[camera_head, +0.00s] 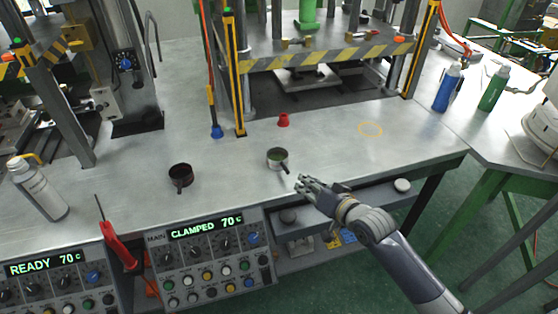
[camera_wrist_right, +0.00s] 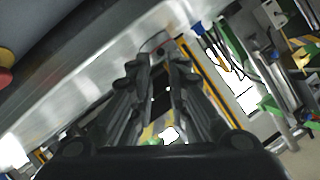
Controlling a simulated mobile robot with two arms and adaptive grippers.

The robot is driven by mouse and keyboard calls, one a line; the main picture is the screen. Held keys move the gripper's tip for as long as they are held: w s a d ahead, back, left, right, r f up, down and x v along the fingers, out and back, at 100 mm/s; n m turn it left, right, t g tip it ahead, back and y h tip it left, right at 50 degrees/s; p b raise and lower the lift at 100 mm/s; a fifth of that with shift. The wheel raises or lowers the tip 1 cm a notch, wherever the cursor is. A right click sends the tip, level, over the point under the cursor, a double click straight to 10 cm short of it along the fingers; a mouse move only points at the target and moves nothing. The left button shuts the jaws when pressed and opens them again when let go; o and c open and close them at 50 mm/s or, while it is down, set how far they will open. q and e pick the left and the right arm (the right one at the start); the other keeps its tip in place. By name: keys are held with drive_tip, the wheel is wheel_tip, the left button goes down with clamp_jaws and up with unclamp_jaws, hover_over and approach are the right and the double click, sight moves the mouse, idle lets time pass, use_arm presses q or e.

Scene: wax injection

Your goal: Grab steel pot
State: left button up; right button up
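The steel pot (camera_head: 277,159) stands upright on the metal worktop (camera_head: 330,142), near its front edge. It is a small grey cup with a greenish inside and a short handle towards the front. My right gripper (camera_head: 304,184) is just to the right and front of the pot, apart from it. Its fingers point left towards the pot. In the right wrist view the two fingers (camera_wrist_right: 155,65) are spread with a gap between them and nothing clearly held. A pale shape shows beyond the tips there, but I cannot tell if it is the pot. My left gripper is not in view.
A dark brown pot (camera_head: 180,177) stands left of the steel pot. A red cup (camera_head: 283,120) sits behind it, near the striped press (camera_head: 320,62). Control panels (camera_head: 210,258) line the front edge. The worktop right of the red cup is clear.

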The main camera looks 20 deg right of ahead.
sight(287, 169)
drive_tip(key=x, duration=0.4)
drive_tip(key=r+x, duration=0.1)
drive_tip(key=x, duration=0.1)
drive_tip(key=shift+w+d+f, duration=0.1)
drive_tip(key=shift+w+d, duration=0.05)
drive_tip(key=shift+w, duration=0.25)
drive_tip(key=shift+p+x, duration=0.6)
drive_tip(key=shift+x, duration=1.85)
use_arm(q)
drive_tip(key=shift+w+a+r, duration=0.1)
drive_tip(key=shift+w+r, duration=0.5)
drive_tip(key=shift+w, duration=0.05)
use_arm(e)
drive_tip(key=shift+s+f, duration=0.1)
clamp_jaws()
